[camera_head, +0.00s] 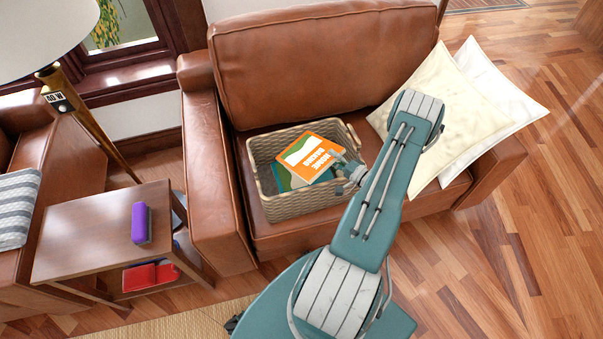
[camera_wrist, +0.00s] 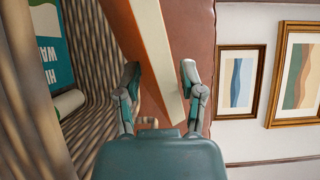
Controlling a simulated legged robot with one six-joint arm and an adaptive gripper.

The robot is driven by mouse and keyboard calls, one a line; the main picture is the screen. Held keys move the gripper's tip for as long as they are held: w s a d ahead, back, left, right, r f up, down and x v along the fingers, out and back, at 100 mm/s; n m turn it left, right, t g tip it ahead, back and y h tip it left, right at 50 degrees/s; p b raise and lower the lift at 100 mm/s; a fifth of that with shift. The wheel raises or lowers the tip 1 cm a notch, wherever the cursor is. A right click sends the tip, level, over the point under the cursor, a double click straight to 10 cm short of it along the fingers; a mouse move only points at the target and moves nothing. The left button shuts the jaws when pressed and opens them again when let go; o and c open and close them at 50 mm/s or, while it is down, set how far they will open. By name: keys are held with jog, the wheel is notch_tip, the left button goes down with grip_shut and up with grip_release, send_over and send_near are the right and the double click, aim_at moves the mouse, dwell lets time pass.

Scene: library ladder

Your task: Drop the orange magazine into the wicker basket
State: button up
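My gripper (camera_head: 350,172) is at the magazine's right edge. In the wrist view, the magazine's pale page edge (camera_wrist: 156,40) runs between the two fingers of my gripper (camera_wrist: 161,76), which look closed on its two sides. The basket's woven wall (camera_wrist: 88,40) is at the left there. A teal magazine (camera_head: 284,180) lies inside the basket, partly hidden by the orange one; it also shows in the wrist view (camera_wrist: 50,45).
The basket stands on a brown leather armchair (camera_head: 310,65) with pale cushions (camera_head: 500,95) at its right. A side table (camera_head: 85,240) at the left holds a purple object (camera_head: 141,223), with red items (camera_head: 150,275) below. A lamp (camera_head: 40,35) stands behind it.

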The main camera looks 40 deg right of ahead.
dwell(0.3)
jog(key=s+d, duration=0.1)
jog(key=s, duration=1.1)
